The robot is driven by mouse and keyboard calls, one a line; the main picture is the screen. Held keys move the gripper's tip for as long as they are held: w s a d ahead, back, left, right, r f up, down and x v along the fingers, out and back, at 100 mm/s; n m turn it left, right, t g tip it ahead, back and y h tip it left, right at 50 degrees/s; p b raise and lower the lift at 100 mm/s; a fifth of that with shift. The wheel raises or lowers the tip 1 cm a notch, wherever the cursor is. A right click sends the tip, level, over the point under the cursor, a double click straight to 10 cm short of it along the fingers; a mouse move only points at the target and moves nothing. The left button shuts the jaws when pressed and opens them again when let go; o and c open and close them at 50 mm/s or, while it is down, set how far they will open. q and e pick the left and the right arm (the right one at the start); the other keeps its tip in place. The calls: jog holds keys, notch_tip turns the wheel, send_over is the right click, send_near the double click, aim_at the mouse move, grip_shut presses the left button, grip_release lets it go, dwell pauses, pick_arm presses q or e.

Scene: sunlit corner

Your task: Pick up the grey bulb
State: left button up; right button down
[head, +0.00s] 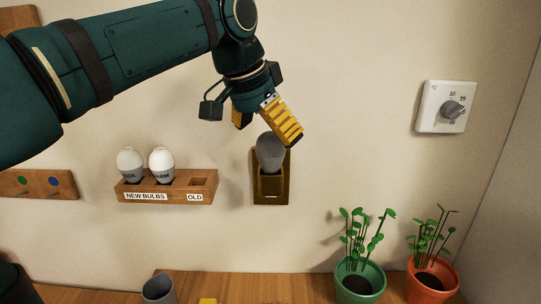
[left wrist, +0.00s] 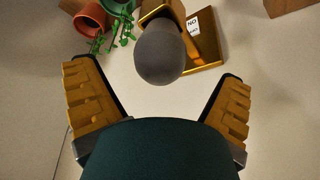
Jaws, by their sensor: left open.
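The grey bulb (head: 270,151) sits upright in a brass wall socket (head: 271,187) in the middle of the head view. In the left wrist view the grey bulb (left wrist: 160,54) shows at the top centre, beyond the fingertips and between their lines. My left gripper (head: 268,127) is open, with its yellow ridged fingers just above the bulb. It also shows in the left wrist view (left wrist: 158,85), fingers wide apart with nothing between them. Contact between finger and bulb cannot be told from the head view. My right gripper is not in view.
A wooden wall rack (head: 166,190) holds two white bulbs in its "NEW BULBS" part; its "OLD" slot (head: 198,182) looks empty. A dial (head: 446,107) is on the wall at right. A green-potted plant (head: 360,280), an orange-potted plant (head: 433,280) and a grey cup (head: 159,289) stand below.

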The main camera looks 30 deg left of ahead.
aim_at(272, 147)
pick_arm(q)
jog(key=x, duration=0.3)
jog(key=shift+w+f, duration=0.1)
jog(key=shift+f, duration=0.25)
jog(key=c, duration=1.3)
